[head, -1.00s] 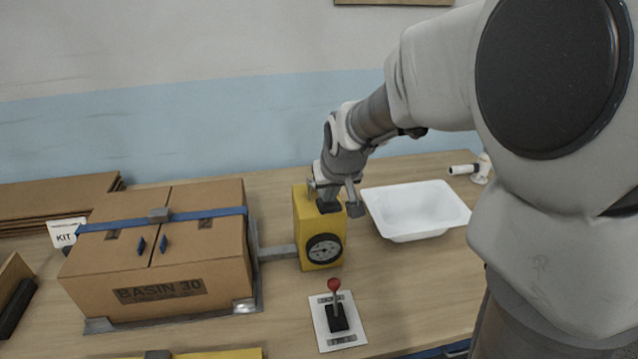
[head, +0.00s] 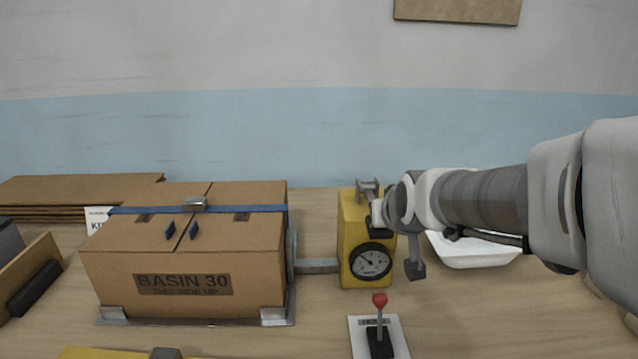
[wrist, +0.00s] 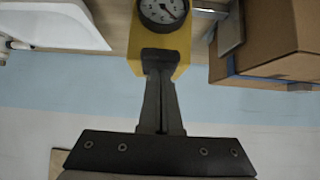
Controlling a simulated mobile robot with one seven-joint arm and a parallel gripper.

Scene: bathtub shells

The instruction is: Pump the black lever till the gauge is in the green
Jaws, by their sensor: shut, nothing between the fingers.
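The yellow pump box (head: 350,265) stands on the bench with a round, dark-rimmed gauge (head: 370,262) on its front. The gauge's white face shows a thin needle, but no green zone can be made out; part of it also shows in the wrist view (wrist: 163,9). My gripper (wrist: 162,62) is shut, its dark fingers together, with the tips at the yellow box. A short black bar, perhaps the black lever's end, lies across the fingertips; I cannot tell whether they touch. In the head view my wrist hides most of the box's upper right. A grey bracket (head: 368,186) stands on its top.
A strapped cardboard box (head: 180,265) stands left of the pump, joined by a grey bar (head: 317,266). A small red-knobbed lever (head: 380,301) on a white plate stands in front. A white basin (head: 475,252) lies behind my arm, to the right.

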